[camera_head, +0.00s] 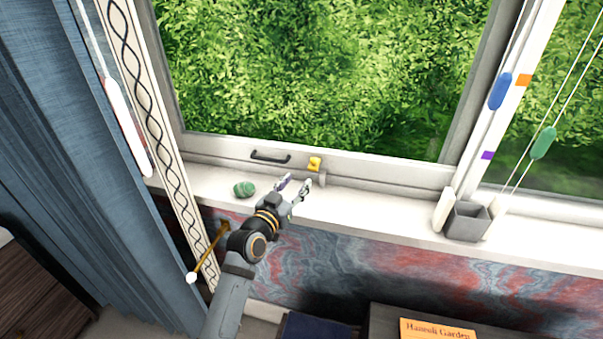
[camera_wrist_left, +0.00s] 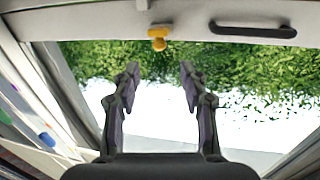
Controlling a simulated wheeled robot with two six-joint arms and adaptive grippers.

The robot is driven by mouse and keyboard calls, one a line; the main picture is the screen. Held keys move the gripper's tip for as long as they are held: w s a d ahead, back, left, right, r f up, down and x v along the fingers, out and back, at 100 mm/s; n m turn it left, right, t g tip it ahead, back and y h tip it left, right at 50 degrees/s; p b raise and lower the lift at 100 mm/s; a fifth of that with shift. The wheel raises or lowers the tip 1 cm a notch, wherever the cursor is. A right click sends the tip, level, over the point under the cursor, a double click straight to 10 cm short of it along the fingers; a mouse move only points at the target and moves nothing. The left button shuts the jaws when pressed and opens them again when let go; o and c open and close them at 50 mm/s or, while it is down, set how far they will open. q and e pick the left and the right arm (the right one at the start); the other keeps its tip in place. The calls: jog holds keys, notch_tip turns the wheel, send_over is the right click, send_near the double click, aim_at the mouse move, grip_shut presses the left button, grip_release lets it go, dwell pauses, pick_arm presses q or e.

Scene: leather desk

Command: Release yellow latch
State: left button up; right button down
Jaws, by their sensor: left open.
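The yellow latch (camera_head: 315,163) sits on the lower rail of the window frame, right of a dark handle (camera_head: 270,157). In the left wrist view the latch (camera_wrist_left: 158,36) hangs near the top centre, ahead of the fingertips and apart from them. My left gripper (camera_head: 295,184) is open and empty, just in front of and below the latch over the sill. Its two fingers (camera_wrist_left: 160,75) stand well apart in the wrist view. My right gripper is not in view.
A green stone-like object (camera_head: 244,189) lies on the sill left of my gripper. A grey box (camera_head: 467,222) stands on the sill at the right. Hanging cords with a blue toggle (camera_head: 500,91) and a green toggle (camera_head: 543,143) are at the right. A blue curtain (camera_head: 75,130) hangs at the left.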

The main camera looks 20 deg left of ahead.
aim_at(312, 162)
pick_arm(q)
jog(key=w, duration=0.3)
jog(key=w+d, duration=0.1)
jog(key=w, duration=0.3)
jog(key=w+d+p, duration=0.1)
jog(key=w, duration=0.2)
jog(key=shift+w, duration=0.15)
grip_shut()
jog(key=r+g+p, duration=0.1)
jog(key=p, duration=0.5)
jog(key=shift+w+r, duration=0.15)
jog(key=shift+g+p, duration=0.3)
jog(key=shift+f, duration=0.3)
